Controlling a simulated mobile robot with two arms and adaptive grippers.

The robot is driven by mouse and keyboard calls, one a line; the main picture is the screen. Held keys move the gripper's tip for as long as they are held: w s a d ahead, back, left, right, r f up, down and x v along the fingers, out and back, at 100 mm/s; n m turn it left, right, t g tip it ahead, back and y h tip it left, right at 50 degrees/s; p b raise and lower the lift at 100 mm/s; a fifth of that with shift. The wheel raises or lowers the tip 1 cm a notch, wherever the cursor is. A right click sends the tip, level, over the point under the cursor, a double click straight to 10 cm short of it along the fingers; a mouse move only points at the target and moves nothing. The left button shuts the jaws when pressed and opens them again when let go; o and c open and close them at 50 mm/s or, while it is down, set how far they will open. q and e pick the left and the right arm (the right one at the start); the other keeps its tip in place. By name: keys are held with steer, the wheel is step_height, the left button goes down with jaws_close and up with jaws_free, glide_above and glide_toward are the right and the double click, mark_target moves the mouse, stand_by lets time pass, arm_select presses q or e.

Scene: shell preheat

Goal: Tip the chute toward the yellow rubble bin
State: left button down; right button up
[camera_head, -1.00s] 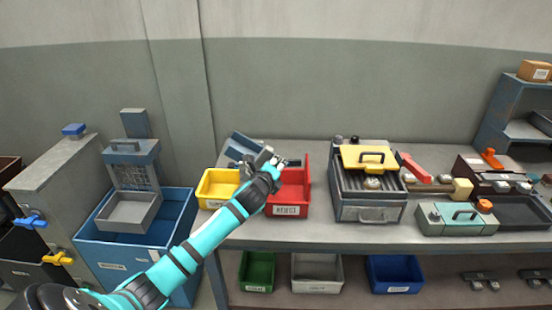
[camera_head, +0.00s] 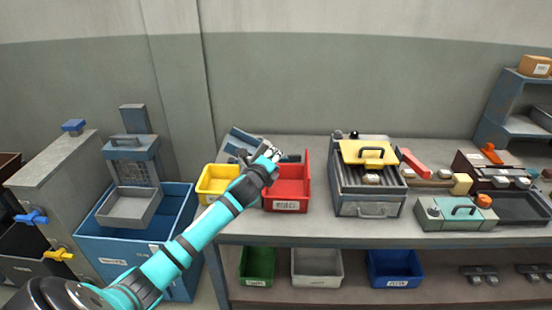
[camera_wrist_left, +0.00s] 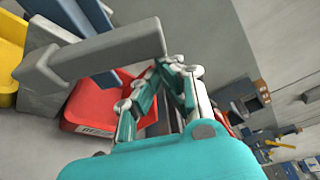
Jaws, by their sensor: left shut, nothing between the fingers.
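The grey-blue chute (camera_head: 246,140) stands behind the gap between the yellow rubble bin (camera_head: 217,185) and the red bin (camera_head: 288,188). Its upper part slopes down to the right, toward the red bin. My left gripper (camera_head: 268,153) is shut and empty beside the chute's right part, above the red bin's left edge. My wrist hides the chute's lower part. I cannot tell whether the fingertips (camera_wrist_left: 170,65) touch it.
A blue bin (camera_head: 110,245) is left of the bench. The bench (camera_head: 300,230) is bare along its front edge. Green, grey and blue bins sit below.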

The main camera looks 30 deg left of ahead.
mark_target(262, 143)
arm_select(q)
steer(key=a+r+n, duration=0.1)
steer(key=s+a+n+t, duration=0.1)
steer(key=n, duration=0.1)
steer(key=s+a+r+n+b, duration=0.1)
steer(key=a, duration=0.1)
steer(key=shift+s+r+t, duration=0.2)
steer(key=shift+r+t, duration=0.1)
steer(key=shift+r, duration=0.05)
steer(key=s+a+n+t+y+b, duration=0.1)
steer(key=s+a+n+t+b, duration=0.1)
steer(key=s+a+n+b, duration=0.2)
steer(key=shift+a+n+y, duration=0.3)
steer(key=shift+a+n, duration=1.15)
steer(key=shift+n, duration=0.95)
steer(key=shift+s, duration=0.1)
steer(key=shift+r, duration=0.1)
